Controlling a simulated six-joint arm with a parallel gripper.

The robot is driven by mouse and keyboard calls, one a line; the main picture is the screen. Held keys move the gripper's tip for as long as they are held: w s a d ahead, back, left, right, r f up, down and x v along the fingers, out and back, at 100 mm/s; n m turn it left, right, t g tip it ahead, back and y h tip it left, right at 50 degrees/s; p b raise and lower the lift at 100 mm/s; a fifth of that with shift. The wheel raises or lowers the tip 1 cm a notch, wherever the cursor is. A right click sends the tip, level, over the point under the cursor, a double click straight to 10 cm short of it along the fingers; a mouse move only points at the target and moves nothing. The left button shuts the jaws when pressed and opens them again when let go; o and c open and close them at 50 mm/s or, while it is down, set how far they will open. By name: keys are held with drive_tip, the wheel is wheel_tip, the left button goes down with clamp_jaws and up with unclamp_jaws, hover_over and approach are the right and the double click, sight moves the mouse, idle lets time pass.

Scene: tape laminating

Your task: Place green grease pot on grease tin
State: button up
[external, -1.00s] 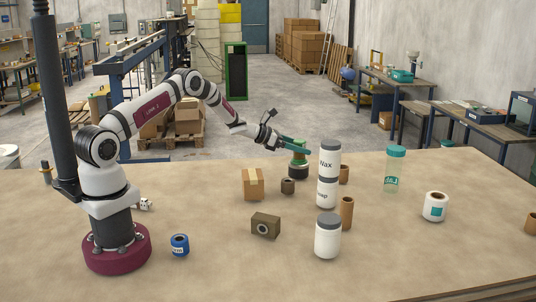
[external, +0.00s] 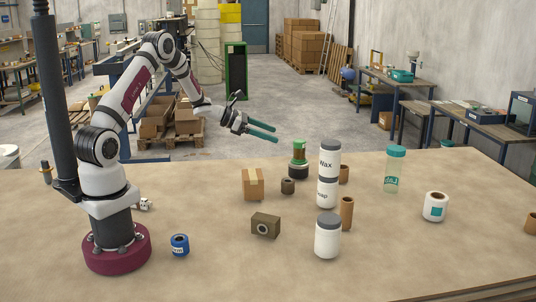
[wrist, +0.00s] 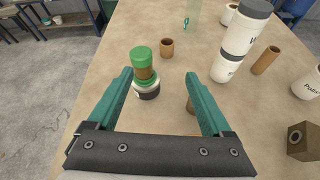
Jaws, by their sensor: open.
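The green grease pot (external: 299,152), with a green lid and brown middle, stands upright on top of the dark grease tin (external: 298,172) near the table's back edge. In the wrist view the pot (wrist: 143,60) rests on the black and white tin (wrist: 147,92), and its lid tilts away only by perspective. My gripper (external: 276,133) has two teal fingers, is open and empty, and hangs in the air above and to the left of the pot, apart from it. In the wrist view the pot shows beyond the fingers, nearer the left one.
A white Wax bottle (external: 329,160) is stacked on another white bottle (external: 327,193) right of the tin. A small brown roll (external: 287,186) and a cardboard box (external: 253,185) stand nearby. A clear bottle (external: 394,172) stands farther right.

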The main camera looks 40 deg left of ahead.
drive_tip(key=s+d+r+m+g+y, duration=0.1)
drive_tip(key=s+d+r+m+g, duration=0.15)
drive_tip(key=s+m, duration=0.5)
drive_tip(key=s+d+r+m+g, duration=0.1)
drive_tip(key=s+r+m+g, duration=0.3)
drive_tip(key=s, duration=0.6)
drive_tip(key=s+d+r+m+g+y, duration=0.1)
drive_tip(key=s+d+r+m+g, duration=0.1)
drive_tip(key=s+m, duration=0.65)
drive_tip(key=s+a+f+m+y, duration=0.1)
drive_tip(key=s+a+m+y, duration=0.8)
drive_tip(key=s+a, duration=0.5)
drive_tip(key=s+m+g, duration=0.1)
drive_tip(key=s+m, duration=0.1)
drive_tip(key=s, duration=0.1)
drive_tip(key=shift+f, duration=0.15)
